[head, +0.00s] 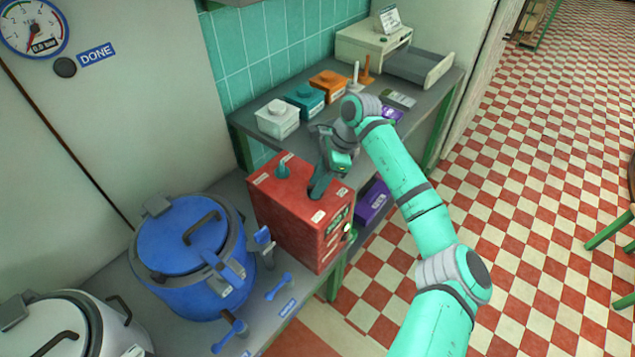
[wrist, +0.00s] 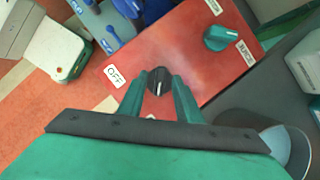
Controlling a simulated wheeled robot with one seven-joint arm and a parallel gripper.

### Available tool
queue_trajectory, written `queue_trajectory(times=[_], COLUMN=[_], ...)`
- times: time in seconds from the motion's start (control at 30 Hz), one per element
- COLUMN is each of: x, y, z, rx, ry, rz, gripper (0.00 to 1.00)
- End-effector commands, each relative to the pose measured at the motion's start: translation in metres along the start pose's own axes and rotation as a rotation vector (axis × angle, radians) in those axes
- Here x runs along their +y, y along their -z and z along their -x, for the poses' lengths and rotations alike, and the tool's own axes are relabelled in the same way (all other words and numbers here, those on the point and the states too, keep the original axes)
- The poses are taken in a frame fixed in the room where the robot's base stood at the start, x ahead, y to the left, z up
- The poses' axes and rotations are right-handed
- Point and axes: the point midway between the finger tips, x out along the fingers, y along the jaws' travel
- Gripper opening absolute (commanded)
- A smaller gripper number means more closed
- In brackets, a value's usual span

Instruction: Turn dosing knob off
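The red dosing box (head: 300,216) stands on the grey counter. In the wrist view its red top (wrist: 190,30) carries a black knob (wrist: 159,79) with a white pointer line, and a white OFF label (wrist: 117,76) to its left. A teal knob (wrist: 222,38) sits farther along the top; it also shows in the head view (head: 283,170). My gripper (wrist: 160,84) has one teal finger on each side of the black knob, apparently touching it. In the head view my gripper (head: 318,188) reaches down onto the box top and hides the black knob.
A blue lidded kettle (head: 185,240) stands left of the box, with blue levers (head: 279,287) in front. White, teal and orange canisters (head: 306,98) stand on the bench behind. A purple box (head: 372,203) is right of the red box. Checkered floor is open at right.

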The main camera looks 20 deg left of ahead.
Motion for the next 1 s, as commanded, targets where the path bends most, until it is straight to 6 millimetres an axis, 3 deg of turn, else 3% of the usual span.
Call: queue_trajectory(times=[0.17,0.3,0.67,1.0], x=[0.0,0.0,0.0001,0.0021], y=[-0.0001,-0.0001,0.0,0.0007], z=[0.0001,0.0002,0.0008,0.0014], rx=[0.0,0.0,-0.001,0.001], ry=[0.0,0.0,0.013,0.093], rz=[0.0,0.0,-0.026,-0.216], gripper=[0.31,0.0,0.0,0.0])
